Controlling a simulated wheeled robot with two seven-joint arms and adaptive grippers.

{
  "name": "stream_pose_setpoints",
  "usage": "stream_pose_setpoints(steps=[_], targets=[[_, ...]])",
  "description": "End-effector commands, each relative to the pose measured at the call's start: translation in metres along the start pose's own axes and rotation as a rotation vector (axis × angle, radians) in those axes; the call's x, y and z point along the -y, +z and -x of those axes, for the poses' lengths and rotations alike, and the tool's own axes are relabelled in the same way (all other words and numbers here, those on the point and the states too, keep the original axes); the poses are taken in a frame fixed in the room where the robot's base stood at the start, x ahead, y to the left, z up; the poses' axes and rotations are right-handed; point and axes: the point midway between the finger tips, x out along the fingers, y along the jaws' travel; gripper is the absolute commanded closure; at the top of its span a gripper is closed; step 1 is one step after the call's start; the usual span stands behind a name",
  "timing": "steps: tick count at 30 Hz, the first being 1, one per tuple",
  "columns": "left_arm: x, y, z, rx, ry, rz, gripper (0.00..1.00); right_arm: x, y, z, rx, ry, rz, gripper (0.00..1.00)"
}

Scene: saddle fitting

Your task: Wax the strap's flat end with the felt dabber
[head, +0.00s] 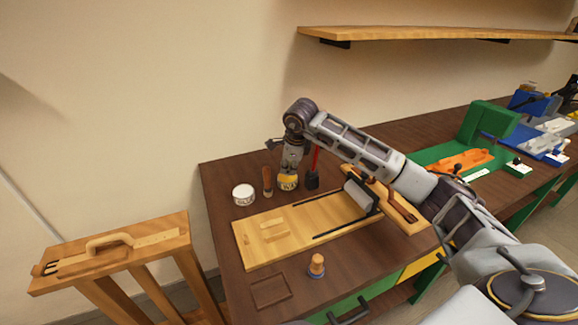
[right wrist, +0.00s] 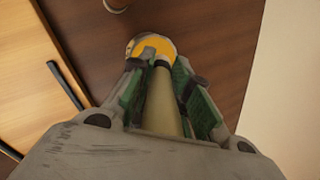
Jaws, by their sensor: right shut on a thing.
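My right gripper (head: 290,170) is at the back left of the bench. In the right wrist view the gripper (right wrist: 157,78) is shut on a pale olive rod, the felt dabber's handle (right wrist: 163,108). The handle's far end meets a round tin with yellow-orange contents (right wrist: 133,48); I cannot tell whether it touches the wax. In the head view the tin (head: 288,184) is right under the gripper. A tan strip with small dark marks (head: 158,239) lies on the wooden stand at left; I cannot tell if it is the strap. My left gripper is out of view.
A wooden board (head: 250,248) with black rails and a grey roller (head: 357,192) fills the bench middle. Around it stand a white tin (head: 243,194), a brown-handled tool (head: 267,180), a black holder (head: 312,180) and a small knobbed stopper (head: 317,265). A shelf (head: 430,34) hangs above.

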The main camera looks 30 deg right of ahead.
Motion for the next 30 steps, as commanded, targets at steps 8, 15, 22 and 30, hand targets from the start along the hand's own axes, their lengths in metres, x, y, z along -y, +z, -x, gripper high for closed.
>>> stream_pose_setpoints(steps=[8, 15, 22, 30], targets=[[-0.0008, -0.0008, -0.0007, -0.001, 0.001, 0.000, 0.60, -0.0003, -0.0001, -0.0010, 0.000, 0.000, 0.000, 1.00], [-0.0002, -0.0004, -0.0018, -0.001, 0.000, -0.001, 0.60, -0.0009, -0.0005, -0.0027, 0.000, 0.000, 0.000, 1.00], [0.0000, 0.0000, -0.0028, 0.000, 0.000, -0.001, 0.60, -0.0014, -0.0008, -0.0043, 0.000, 0.000, 0.000, 1.00], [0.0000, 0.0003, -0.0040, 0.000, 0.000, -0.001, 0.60, -0.0020, -0.0011, -0.0061, 0.000, 0.000, 0.000, 1.00]])
